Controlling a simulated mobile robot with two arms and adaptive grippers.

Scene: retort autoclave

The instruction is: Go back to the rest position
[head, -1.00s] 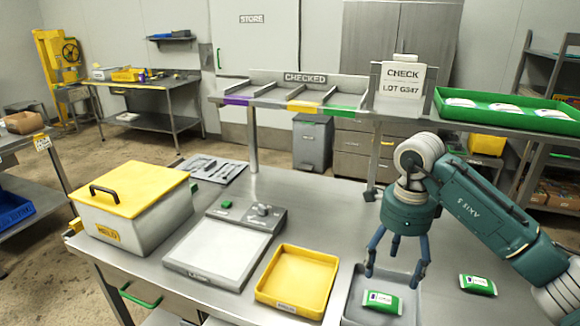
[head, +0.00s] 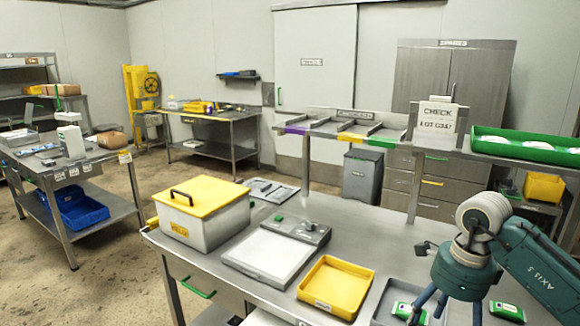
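My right gripper (head: 452,306) hangs at the lower right in the head view, over the steel worktable (head: 352,222). Its blue fingers are spread, with nothing seen between them; the picture's bottom edge cuts off some of the tips. A green and white pouch (head: 406,311) lies in a grey tray (head: 384,298) just left of the gripper, partly behind a finger. Another green pouch (head: 507,311) lies on the table to the right of the gripper. My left gripper is not in view.
A yellow tray (head: 337,287), a white-topped scale (head: 268,254) and a yellow-lidded box (head: 202,214) stand on the table. A shelf holds a CHECK lot sign (head: 436,124) and a green tray (head: 524,146) of pouches. Open floor (head: 115,258) lies left.

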